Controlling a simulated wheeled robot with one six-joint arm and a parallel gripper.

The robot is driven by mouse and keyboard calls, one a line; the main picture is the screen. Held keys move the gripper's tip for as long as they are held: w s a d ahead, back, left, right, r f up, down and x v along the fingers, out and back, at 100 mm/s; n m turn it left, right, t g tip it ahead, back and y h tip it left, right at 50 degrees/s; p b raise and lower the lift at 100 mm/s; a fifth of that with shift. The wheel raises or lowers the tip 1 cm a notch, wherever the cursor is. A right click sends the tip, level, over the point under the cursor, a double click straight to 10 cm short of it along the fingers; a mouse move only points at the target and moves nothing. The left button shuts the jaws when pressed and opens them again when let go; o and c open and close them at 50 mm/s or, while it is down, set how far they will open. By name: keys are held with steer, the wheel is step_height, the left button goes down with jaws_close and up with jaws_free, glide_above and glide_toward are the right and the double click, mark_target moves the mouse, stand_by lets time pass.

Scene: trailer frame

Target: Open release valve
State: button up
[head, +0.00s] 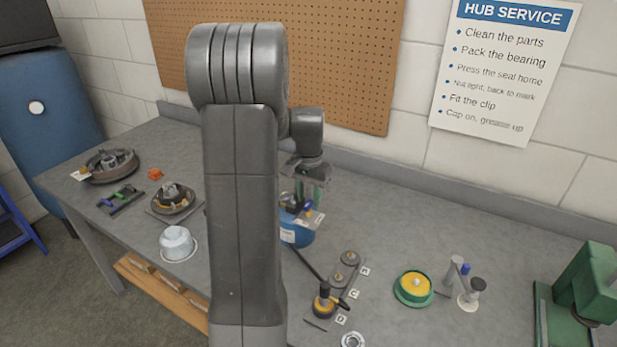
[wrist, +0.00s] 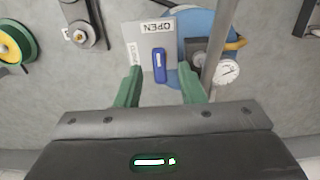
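The release valve's blue lever (wrist: 160,62) shows in the wrist view on a pale plate (wrist: 139,29). The plate has the word OPEN at its top and a second, hard-to-read label at its left. The lever's long side runs up and down in that view, its upper end below the word OPEN. A blue tank (head: 297,237) stands under the plate, and a gauge (wrist: 228,71) sits to the right. My gripper (wrist: 160,69) has its green fingers apart, one on each side of the lever, with visible gaps. In the head view my gripper (head: 312,190) is above the tank.
A green and yellow round part (head: 414,287) and a green press (head: 585,285) are to the right. The wall (head: 395,175) is close behind.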

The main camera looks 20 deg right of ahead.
mark_target(308, 203)
step_height(308, 203, up, 13)
steer(key=shift+b, duration=0.45)
steer(key=shift+f, duration=0.15)
step_height(308, 203, down, 14)
steer(key=shift+r+p, duration=0.15)
steer(key=shift+p, duration=0.4)
steer(key=shift+r, duration=0.1)
